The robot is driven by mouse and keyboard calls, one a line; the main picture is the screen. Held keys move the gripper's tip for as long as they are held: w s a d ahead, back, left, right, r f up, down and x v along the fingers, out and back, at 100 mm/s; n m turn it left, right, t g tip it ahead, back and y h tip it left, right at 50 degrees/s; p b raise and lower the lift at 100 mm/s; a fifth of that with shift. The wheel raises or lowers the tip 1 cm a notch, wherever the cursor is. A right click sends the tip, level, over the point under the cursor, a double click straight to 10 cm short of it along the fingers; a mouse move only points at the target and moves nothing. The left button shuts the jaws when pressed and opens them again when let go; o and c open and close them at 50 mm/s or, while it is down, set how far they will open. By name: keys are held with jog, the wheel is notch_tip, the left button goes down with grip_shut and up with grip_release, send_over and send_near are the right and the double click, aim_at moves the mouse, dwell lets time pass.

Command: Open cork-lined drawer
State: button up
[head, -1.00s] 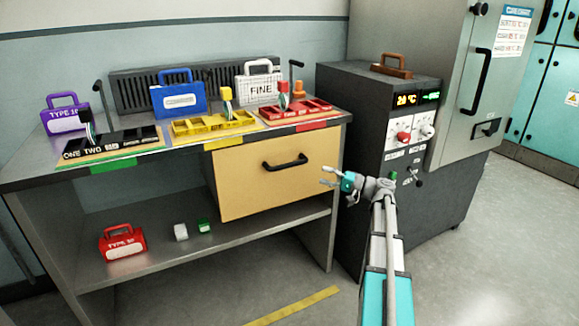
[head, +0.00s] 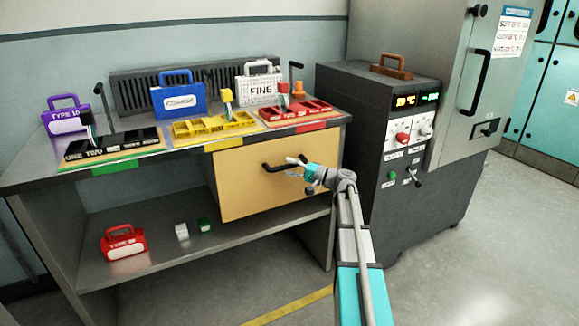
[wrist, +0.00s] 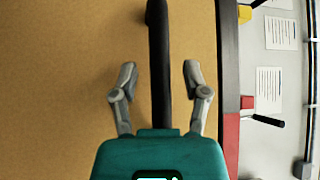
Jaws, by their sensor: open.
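The drawer (head: 240,185) has a tan cork-coloured front and sits under the right part of the bench top. Its black bar handle (head: 270,167) is in the upper middle of the front. My gripper (head: 293,163) is at the handle's right part. In the wrist view the gripper (wrist: 160,80) is open, with one finger on each side of the dark handle (wrist: 158,60), and gaps show between fingers and bar. The drawer front (wrist: 60,70) fills the left of that view. The drawer looks shut or nearly so; I cannot tell exactly.
Blue (head: 178,95), white and purple cases stand behind. A dark machine (head: 395,150) stands close on the right. The floor in front is clear.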

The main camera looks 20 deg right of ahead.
jog(key=shift+w+a, duration=0.25)
jog(key=shift+a, duration=0.05)
grip_shut()
